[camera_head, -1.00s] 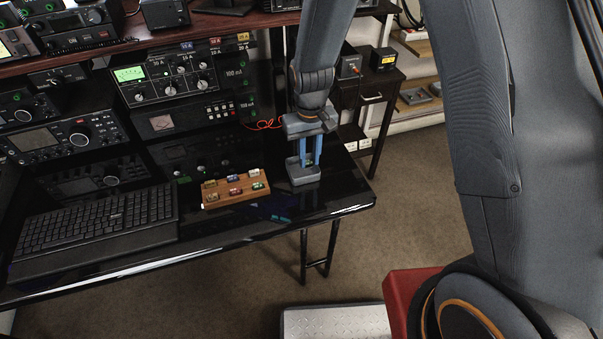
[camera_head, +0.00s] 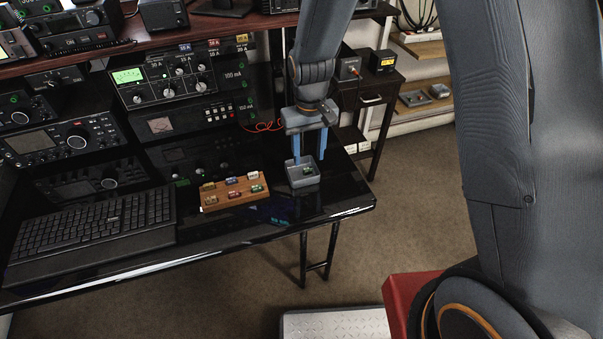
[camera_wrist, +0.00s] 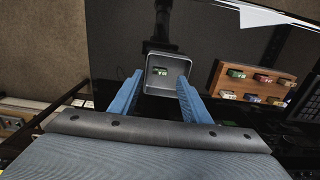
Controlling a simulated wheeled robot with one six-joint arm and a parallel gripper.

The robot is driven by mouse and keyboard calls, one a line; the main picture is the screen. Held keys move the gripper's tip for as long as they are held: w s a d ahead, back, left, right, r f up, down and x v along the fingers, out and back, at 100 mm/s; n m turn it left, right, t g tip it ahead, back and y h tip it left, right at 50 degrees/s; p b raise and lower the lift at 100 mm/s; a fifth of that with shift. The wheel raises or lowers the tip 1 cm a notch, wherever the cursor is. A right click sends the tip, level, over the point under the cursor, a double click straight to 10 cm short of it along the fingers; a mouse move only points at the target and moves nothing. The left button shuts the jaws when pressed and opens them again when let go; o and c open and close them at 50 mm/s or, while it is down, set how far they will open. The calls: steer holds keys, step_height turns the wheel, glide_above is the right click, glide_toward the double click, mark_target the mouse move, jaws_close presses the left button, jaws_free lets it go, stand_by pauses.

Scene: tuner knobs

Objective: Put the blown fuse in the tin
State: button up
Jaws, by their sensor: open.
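A small grey square tin (camera_head: 303,174) stands on the black desk, to the right of the wooden fuse block. A small green fuse (camera_head: 307,170) lies inside it; in the wrist view the fuse (camera_wrist: 161,71) rests on the floor of the tin (camera_wrist: 151,87). My gripper (camera_head: 309,158) is just above the tin with its blue fingers spread and nothing between them. In the wrist view the fingers of my gripper (camera_wrist: 155,82) flank the tin. Whether the fuse is blown cannot be read at this size.
The wooden block (camera_head: 235,192) holds several coloured fuses in two rows. A black keyboard (camera_head: 95,228) lies left of it. Radio gear and a meter panel (camera_head: 168,80) stand behind. The desk's front edge is close, with bare glossy surface between.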

steer(key=shift+r+b, duration=0.45)
steer(key=shift+r, duration=2.2)
steer(key=s+d+r+m+t, duration=0.1)
steer(key=s+d+r+m, duration=0.2)
steer(key=s+d, duration=1.1)
step_height(320, 180, up, 3)
steer(key=shift+s+d+f, duration=0.1)
steer(key=shift+s+d, duration=0.3)
steer(key=shift+s, duration=0.2)
